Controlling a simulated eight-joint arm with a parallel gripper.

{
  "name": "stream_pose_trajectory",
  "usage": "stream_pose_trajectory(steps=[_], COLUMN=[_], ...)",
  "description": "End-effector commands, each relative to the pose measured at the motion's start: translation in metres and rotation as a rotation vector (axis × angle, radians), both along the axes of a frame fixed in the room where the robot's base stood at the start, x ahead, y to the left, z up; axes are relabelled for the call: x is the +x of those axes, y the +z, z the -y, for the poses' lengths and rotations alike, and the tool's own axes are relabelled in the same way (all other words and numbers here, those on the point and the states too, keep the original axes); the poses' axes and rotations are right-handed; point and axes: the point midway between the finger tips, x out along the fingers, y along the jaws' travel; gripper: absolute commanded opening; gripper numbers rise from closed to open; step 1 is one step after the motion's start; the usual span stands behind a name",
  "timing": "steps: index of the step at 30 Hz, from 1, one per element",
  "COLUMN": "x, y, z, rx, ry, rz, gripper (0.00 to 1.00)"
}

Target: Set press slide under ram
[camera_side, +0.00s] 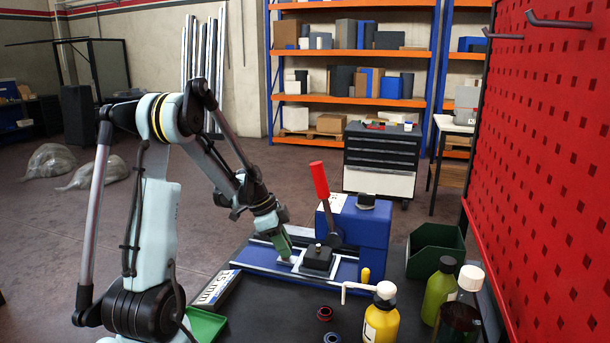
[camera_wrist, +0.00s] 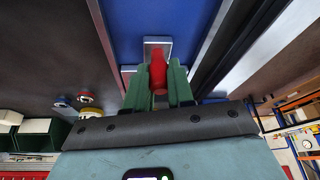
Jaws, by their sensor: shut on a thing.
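The blue press (camera_side: 362,228) stands on a blue base with bright metal rails, and its red-handled lever (camera_side: 319,180) points up. A light metal slide (camera_side: 288,262) lies between the rails, with a black block (camera_side: 318,257) beside it toward the press. My gripper (camera_side: 284,246) reaches down onto the slide's left end. In the wrist view its green fingers (camera_wrist: 158,88) are shut around a red grip (camera_wrist: 158,70), with a light metal plate (camera_wrist: 157,44) just beyond. The ram's lower end is not clear in either view.
A yellow bottle (camera_side: 381,318), a green bottle (camera_side: 438,288) and a dark green bin (camera_side: 435,250) stand at the right. Two small rings (camera_side: 325,313) lie in front of the press. A green tray (camera_side: 205,325) is near my arm. A red pegboard (camera_side: 550,130) bounds the right.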

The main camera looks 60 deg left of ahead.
Motion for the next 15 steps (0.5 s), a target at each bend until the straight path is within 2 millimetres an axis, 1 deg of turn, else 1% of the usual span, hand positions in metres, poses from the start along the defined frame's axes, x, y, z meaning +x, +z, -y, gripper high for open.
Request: stream_pose_trajectory(steps=[7, 15], x=[0.002, 0.03], y=[0.0, 0.0], z=[0.002, 0.029], rx=[0.0, 0.001], ry=[-0.001, -0.004], rz=[0.0, 0.0], gripper=[0.0, 0.0])
